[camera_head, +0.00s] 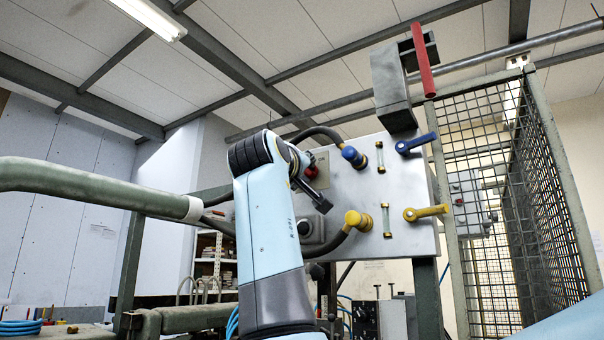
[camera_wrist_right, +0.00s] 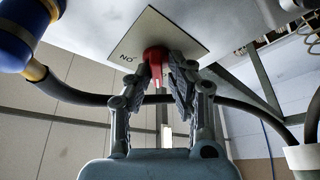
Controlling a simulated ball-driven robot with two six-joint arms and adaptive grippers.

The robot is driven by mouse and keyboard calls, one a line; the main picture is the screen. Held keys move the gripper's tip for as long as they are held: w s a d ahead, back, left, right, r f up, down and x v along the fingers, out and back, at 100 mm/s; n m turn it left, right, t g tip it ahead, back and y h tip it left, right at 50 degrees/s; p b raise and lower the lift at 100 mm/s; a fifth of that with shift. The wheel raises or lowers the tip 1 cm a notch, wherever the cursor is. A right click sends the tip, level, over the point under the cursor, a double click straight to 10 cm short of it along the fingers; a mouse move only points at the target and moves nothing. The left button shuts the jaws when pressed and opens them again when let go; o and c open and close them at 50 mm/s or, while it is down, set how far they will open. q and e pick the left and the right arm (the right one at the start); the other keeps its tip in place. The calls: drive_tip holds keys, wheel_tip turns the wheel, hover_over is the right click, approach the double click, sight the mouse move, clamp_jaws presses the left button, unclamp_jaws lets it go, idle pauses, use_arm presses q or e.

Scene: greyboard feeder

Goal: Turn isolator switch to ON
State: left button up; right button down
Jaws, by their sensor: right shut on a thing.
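The isolator switch is a red knob (camera_wrist_right: 156,55) on a square pale plate (camera_wrist_right: 190,42) in the right wrist view. The lettering ON shows upside down on the plate, left of the knob. My right gripper (camera_wrist_right: 160,78) is shut on the knob, with one finger on each side. The fingers hide part of the knob, so its exact angle is hard to tell. In the head view, the red knob (camera_head: 311,172) shows on the grey panel (camera_head: 405,200), just right of my right wrist. My arm hides part of the plate there. My left gripper is not in view.
Blue (camera_head: 353,156) and yellow (camera_head: 357,220) hose couplings stick out close beside the switch. Dark hoses curve around my wrist. Blue (camera_head: 416,143) and yellow (camera_head: 426,212) lever handles sit at the panel's right. A red lever (camera_head: 422,60) stands above; a mesh cage (camera_head: 500,180) is at right.

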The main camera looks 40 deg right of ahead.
drive_tip(key=shift+w+a+r+m+g+h+b, duration=0.1)
drive_tip(key=shift+m+g+h+b, duration=1.1)
drive_tip(key=shift+m, duration=2.9)
drive_tip(key=shift+r+m+g+h+b, duration=0.15)
drive_tip(key=shift+m+g+b, duration=1.9)
drive_tip(key=shift+m, duration=2.05)
drive_tip(key=shift+w+a+m+g+h+b, duration=0.1)
drive_tip(key=shift+m+g+h+b, duration=0.85)
drive_tip(key=shift+m+g, duration=2.2)
drive_tip(key=shift+m+t, duration=1)
drive_tip(key=shift+m, duration=0.05)
drive_tip(key=c, duration=1.7)
unclamp_jaws()
drive_tip(key=shift+c, duration=0.2)
drive_tip(key=o, duration=0.4)
drive_tip(key=shift+w+d+f, duration=0.1)
drive_tip(key=shift+d+f, duration=0.05)
drive_tip(key=shift+d, duration=0.05)
drive_tip(key=shift+y, duration=0.3)
drive_tip(key=v, duration=1.2)
drive_tip(key=shift+f, duration=0.15)
